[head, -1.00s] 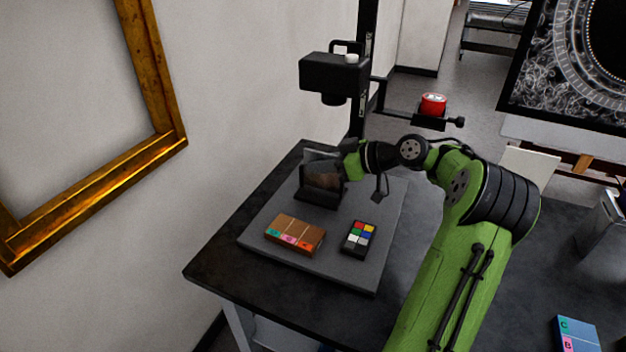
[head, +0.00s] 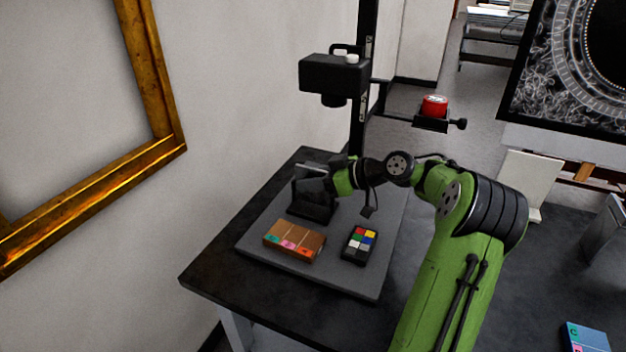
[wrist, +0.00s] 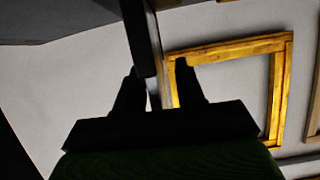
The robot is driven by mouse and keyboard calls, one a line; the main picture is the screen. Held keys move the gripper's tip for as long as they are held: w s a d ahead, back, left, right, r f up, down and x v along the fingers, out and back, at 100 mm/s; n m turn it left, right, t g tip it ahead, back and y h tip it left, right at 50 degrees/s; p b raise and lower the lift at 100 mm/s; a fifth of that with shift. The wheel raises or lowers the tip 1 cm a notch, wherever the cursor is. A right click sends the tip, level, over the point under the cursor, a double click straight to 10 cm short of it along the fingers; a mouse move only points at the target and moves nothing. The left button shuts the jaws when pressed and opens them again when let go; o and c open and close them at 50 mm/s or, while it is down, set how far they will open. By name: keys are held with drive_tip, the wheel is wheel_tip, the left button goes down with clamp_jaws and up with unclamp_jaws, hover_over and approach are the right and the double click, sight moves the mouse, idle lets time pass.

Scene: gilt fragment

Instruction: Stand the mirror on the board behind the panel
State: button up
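The dark mirror (head: 312,190) is upright on a black foot, on the far side of the brown panel (head: 294,241). Its upper edge looks grey. I cannot tell whether its foot touches the grey board (head: 310,268). My gripper (head: 332,182) comes from the right and meets the mirror's right side. In the wrist view, my gripper (wrist: 158,80) has the mirror's edge (wrist: 150,45) between its fingers and appears shut on it. The finger contact is dark and partly hidden.
A colour card (head: 360,243) lies right of the panel. A black camera (head: 335,75) on a column overhangs the table (head: 220,275), and a red item (head: 434,106) sits on its side arm. A gilt frame (head: 160,150) hangs on the left wall. The board's front strip is clear.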

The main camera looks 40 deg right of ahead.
drive_tip(key=shift+r, duration=0.1)
drive_tip(key=p+v, duration=0.3)
drive_tip(key=v, duration=0.9)
drive_tip(key=shift+p, duration=0.4)
